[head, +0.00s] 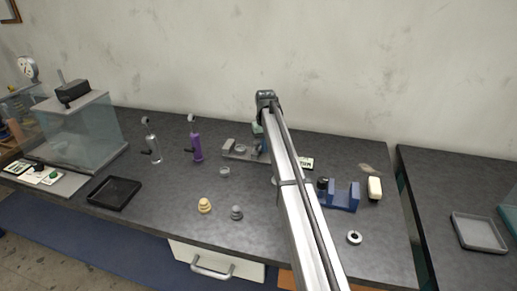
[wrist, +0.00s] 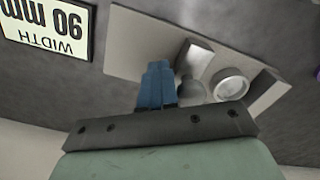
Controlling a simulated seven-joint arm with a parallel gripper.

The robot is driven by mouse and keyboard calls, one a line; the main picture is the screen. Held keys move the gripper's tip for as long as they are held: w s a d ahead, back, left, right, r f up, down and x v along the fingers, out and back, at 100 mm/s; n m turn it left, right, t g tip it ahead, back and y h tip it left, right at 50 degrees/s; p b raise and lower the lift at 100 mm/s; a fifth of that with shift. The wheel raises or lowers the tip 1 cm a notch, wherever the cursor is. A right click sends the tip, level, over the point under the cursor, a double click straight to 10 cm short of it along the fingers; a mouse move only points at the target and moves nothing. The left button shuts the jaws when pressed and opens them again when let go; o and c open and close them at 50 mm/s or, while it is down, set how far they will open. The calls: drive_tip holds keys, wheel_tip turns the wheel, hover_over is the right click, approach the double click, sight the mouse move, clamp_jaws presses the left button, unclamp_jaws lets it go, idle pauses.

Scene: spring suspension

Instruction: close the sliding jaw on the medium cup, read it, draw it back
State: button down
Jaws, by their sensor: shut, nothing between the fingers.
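My gripper (wrist: 157,68) has its blue fingers together and empty, over the measuring device's pale plate (wrist: 135,45). In the wrist view they are beside the block of the sliding jaw (wrist: 197,54) and its grey knob (wrist: 188,86). A round metal cup (wrist: 231,84) stands on the plate between that jaw and the end block (wrist: 268,92). I cannot tell whether the jaw touches the cup. In the head view the device (head: 232,153) is partly hidden behind my arm.
A small metal cup (head: 224,171), a yellow stepped piece (head: 204,205) and a grey one (head: 237,213) stand in front. A purple bottle-like item (head: 196,150) is left. A blue holder (head: 342,195) is right. A black tray (head: 115,192) lies farther left.

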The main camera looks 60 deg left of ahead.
sight(255, 142)
drive_tip(key=shift+s+a, duration=1.75)
drive_tip(key=shift+a, duration=0.05)
idle(1.7)
drive_tip(key=shift+w+d, duration=0.3)
drive_tip(key=shift+d, duration=0.05)
drive_tip(key=shift+r, duration=0.15)
drive_tip(key=shift+r, duration=0.15)
drive_tip(key=shift+w+d+r, duration=0.1)
drive_tip(key=shift+r, duration=3.1)
